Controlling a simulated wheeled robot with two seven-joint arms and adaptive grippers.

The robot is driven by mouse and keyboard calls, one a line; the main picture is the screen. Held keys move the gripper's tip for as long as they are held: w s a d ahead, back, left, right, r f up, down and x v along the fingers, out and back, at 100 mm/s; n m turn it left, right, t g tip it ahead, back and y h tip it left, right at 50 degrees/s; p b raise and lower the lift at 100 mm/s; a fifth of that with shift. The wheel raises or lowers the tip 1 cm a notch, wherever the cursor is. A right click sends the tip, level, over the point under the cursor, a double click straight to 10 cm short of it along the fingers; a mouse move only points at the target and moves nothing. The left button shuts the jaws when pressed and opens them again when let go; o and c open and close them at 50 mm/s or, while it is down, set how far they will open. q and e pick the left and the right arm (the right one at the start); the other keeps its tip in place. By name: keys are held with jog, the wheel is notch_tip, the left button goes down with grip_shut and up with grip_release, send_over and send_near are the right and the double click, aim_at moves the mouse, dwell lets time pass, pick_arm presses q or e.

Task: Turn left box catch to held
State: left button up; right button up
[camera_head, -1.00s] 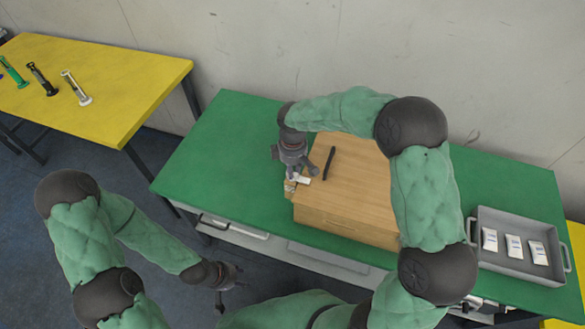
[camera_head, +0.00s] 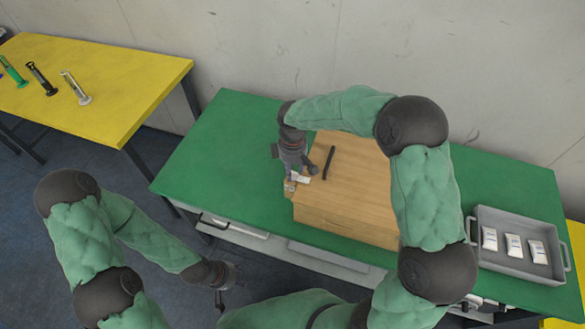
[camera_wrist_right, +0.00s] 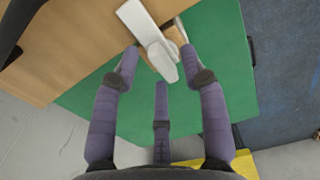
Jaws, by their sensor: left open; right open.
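A wooden box (camera_head: 340,212) with a dark handle (camera_head: 329,162) on its lid stands on the green table. Its left catch (camera_head: 303,180), a small white part, is at the box's left side, partly hidden by my right gripper (camera_head: 296,174). In the right wrist view the catch is a white lever (camera_wrist_right: 150,32) pointing down-right, beside a small wooden block (camera_wrist_right: 175,34). My right gripper (camera_wrist_right: 158,62) is open around the lever's end; I cannot tell whether a finger touches it. My left gripper (camera_head: 222,290) is open and empty, low in front of the table.
A grey tray (camera_head: 515,268) with several white packets stands at the table's right end. A yellow table (camera_head: 110,85) at the left holds several upright-looking tools. The green table (camera_head: 215,150) is clear left of the box. My right arm passes over the box.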

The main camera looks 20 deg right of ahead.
notch_tip(320, 180, up, 12)
dwell(0.5)
jog(key=shift+f, duration=0.15)
